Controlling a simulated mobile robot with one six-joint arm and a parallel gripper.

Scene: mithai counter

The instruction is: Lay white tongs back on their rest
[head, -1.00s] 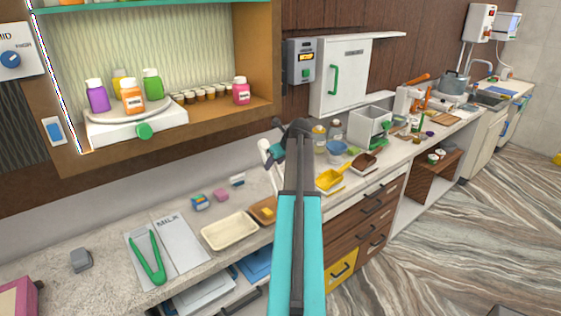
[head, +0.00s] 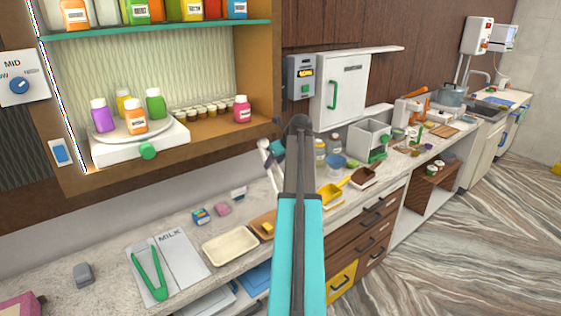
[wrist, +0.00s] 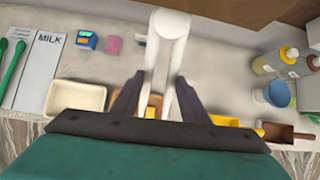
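The white tongs (wrist: 168,45) stand out between the two dark fingers of my gripper (wrist: 160,80) in the wrist view, the joined end away from me and the two legs towards me. The fingertips lie against both sides of the tongs. In the head view the white tongs (head: 265,150) show in part beside my arm, tilted above the counter. A small grey and white block (head: 238,193) at the back of the counter is partly covered by the tongs in the wrist view.
A shelf with bottles and a white turntable base (head: 120,152) overhangs the counter (head: 110,245).

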